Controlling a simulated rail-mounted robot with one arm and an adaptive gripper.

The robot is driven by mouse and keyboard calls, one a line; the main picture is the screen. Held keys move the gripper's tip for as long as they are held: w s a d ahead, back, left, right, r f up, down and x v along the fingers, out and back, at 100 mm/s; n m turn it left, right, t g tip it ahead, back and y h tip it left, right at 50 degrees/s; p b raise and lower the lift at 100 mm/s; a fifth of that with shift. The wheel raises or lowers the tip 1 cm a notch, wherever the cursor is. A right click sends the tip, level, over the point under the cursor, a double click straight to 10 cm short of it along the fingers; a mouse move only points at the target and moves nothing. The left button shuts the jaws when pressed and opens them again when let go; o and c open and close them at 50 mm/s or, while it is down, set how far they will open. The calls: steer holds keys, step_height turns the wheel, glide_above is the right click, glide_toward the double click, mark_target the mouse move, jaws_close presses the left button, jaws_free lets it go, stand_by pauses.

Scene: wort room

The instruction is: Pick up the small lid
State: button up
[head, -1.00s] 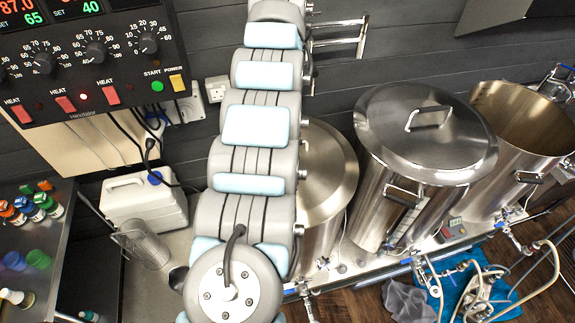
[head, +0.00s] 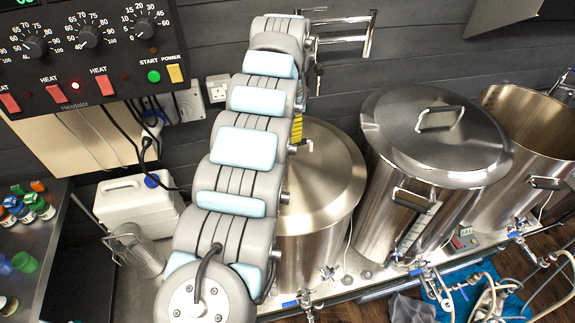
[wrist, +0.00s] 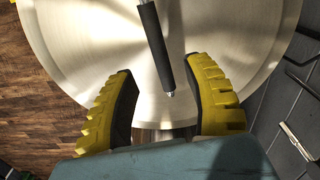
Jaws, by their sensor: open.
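The small lid (head: 325,180) is round brushed steel on the left kettle, partly hidden behind my arm in the head view. It fills much of the wrist view (wrist: 85,45), with its black bar handle (wrist: 155,40) pointing lengthwise toward me. My gripper (wrist: 160,68) is open above the lid. Its two yellow, black-padded fingers stand on either side of the handle's near end, with visible gaps. I cannot tell how far above the handle they are. In the head view only a bit of yellow finger (head: 297,128) shows beside my arm.
A larger lidded kettle (head: 425,215) stands close to the right, with an open kettle (head: 500,195) beyond it. A wall bracket (head: 345,38) sticks out behind my arm. The control panel (head: 85,50) and a white canister (head: 140,205) are at left.

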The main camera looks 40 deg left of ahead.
steer(key=shift+s+f+p, duration=0.2)
steer(key=shift+f+p, duration=0.75)
steer(key=shift+f, duration=2.05)
steer(key=shift+a+f, duration=0.1)
steer(key=shift+f, duration=0.15)
steer(key=shift+f, duration=0.25)
steer(key=shift+c, duration=0.3)
jaws_close()
